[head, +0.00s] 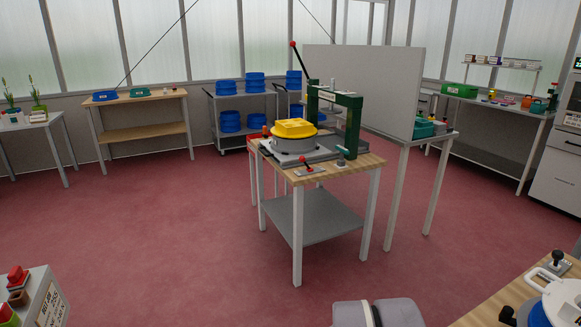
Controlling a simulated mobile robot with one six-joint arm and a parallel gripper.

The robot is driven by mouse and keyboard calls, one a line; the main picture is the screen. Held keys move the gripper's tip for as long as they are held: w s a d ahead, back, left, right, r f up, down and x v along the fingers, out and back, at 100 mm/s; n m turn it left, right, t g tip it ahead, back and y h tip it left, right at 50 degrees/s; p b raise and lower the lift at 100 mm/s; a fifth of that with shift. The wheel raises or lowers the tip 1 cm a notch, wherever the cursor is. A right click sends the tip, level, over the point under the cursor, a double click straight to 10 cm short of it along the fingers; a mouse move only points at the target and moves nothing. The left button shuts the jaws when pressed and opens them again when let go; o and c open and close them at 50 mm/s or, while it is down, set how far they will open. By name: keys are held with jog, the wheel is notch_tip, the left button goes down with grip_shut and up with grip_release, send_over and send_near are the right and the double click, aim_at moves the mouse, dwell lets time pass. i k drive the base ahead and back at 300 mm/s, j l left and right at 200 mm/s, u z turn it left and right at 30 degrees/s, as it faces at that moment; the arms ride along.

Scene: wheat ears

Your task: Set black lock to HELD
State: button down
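A black-knobbed lever (558,259) on a small grey plate stands on the wooden bench at the bottom right. Another small black part (507,315) is at that bench's lower edge, partly cut off. I cannot tell which of these, if either, is the black lock, and no HELD marking is readable. Beside them is a white and blue round device (562,300) with a white handle, cut off by the frame edge. A grey rounded part of my own arm shows at the bottom centre. My gripper is not in view.
A white panel (368,88) stands behind. A labelled box (46,300) is at bottom left. The red floor between is clear.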

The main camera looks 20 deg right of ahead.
aim_at(558, 255)
jog(key=i+l+z, duration=0.15)
jog(key=i+z, duration=0.7)
jog(key=i+j+z, duration=0.2)
jog(key=i+z, duration=0.2)
jog(key=i+j+z, duration=0.3)
jog(key=i+z, duration=0.15)
jog(key=i+j+z, duration=0.4)
jog(key=i+l+z, duration=0.9)
jog(key=z, duration=0.15)
jog(key=i, duration=0.05)
